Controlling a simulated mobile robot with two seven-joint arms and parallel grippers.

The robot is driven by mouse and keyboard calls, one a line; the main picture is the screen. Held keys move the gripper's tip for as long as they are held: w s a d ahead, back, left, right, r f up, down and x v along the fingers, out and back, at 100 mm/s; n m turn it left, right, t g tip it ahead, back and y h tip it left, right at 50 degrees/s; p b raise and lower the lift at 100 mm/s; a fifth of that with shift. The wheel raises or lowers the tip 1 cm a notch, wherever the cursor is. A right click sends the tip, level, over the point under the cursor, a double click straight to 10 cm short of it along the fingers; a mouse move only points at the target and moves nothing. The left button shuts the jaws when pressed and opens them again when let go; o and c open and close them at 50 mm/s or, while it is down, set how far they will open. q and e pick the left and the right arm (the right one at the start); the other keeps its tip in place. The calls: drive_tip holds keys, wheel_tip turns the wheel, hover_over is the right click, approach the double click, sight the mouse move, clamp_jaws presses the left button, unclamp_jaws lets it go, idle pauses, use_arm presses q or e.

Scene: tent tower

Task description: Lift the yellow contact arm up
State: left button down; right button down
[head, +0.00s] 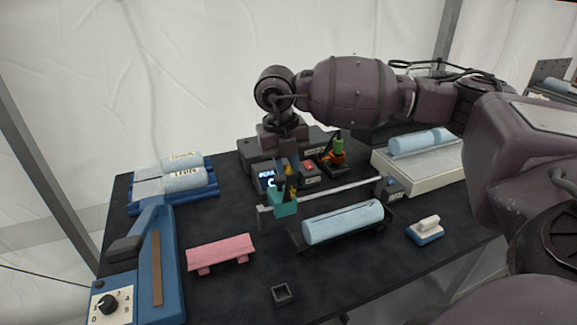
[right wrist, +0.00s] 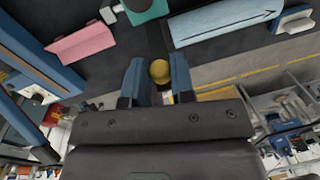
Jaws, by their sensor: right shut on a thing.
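The yellow contact arm (head: 291,183) shows as a small yellow piece above a teal block (head: 284,205) on a pale rail (head: 340,190). My right gripper (head: 288,172) reaches down over it from behind. In the right wrist view its blue fingers (right wrist: 158,80) are shut on the arm's round yellow knob (right wrist: 159,70). The gripper hides much of the contact arm. The teal block also shows in the right wrist view (right wrist: 146,10). My left gripper is in neither view.
A light blue cylinder (head: 342,223) lies in a dark cradle in front of the rail. A dark box with a lit display (head: 267,181) and a red-switch box (head: 309,172) stand close to the gripper. A pink bench-shaped block (head: 220,252) lies front left. The dark table is clear around a small square cup (head: 282,294).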

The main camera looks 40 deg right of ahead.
drive_tip(key=shift+w+d, duration=0.1)
drive_tip(key=shift+w, duration=0.25)
drive_tip(key=c, duration=1.4)
unclamp_jaws()
drive_tip(key=o, duration=0.4)
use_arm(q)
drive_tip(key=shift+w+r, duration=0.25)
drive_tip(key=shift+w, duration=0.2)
use_arm(e)
wheel_tip(320, 180, up, 11)
drive_tip(key=a, duration=0.1)
drive_tip(key=shift+w, duration=0.15)
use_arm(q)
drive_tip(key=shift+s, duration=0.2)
use_arm(e)
drive_tip(key=shift+a+f, duration=0.1)
drive_tip(key=shift+f, duration=0.05)
